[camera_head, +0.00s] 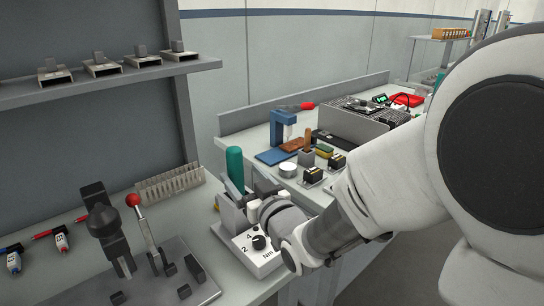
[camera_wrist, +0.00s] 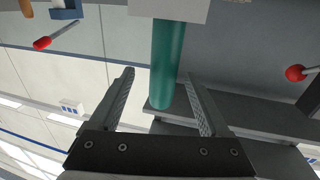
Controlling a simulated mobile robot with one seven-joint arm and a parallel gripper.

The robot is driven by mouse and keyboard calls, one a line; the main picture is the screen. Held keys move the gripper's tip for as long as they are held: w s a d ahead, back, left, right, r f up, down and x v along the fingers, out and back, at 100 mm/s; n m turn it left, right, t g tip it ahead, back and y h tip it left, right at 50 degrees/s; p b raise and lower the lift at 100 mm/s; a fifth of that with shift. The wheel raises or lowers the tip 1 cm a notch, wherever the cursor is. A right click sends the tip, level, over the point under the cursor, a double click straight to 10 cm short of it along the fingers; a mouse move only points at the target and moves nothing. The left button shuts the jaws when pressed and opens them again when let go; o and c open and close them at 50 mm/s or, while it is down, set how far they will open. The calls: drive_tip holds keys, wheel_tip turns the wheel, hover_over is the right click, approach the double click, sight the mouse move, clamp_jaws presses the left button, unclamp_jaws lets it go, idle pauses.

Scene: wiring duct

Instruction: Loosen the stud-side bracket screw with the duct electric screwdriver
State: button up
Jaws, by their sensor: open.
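A green cylinder (camera_head: 235,168), which looks like the screwdriver's handle, stands upright behind a light grey unit (camera_head: 262,262) with a black dial marked 2, 4 and Nm. My gripper (camera_head: 244,190) is beside the cylinder, above this unit, and partly hides its lower part. In the wrist view my gripper (camera_wrist: 161,76) is open and empty, and the green cylinder (camera_wrist: 174,65) shows between its two fingers, touching neither. I cannot tell how deep it is between them. I cannot make out the stud-side bracket or its screw.
A fixture plate (camera_head: 165,285) with a red-knobbed lever (camera_head: 133,200) is at front left. A pale slotted rack (camera_head: 170,184) stands behind it. A shelf (camera_head: 100,78) overhangs the bench. A second bench at right holds a blue stand (camera_head: 283,128) and small parts.

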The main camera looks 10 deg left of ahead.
drive_tip(key=shift+a+x, duration=0.2)
drive_tip(key=shift+x, duration=3.05)
drive_tip(key=shift+s+r, duration=0.1)
drive_tip(key=shift+s, duration=0.1)
clamp_jaws()
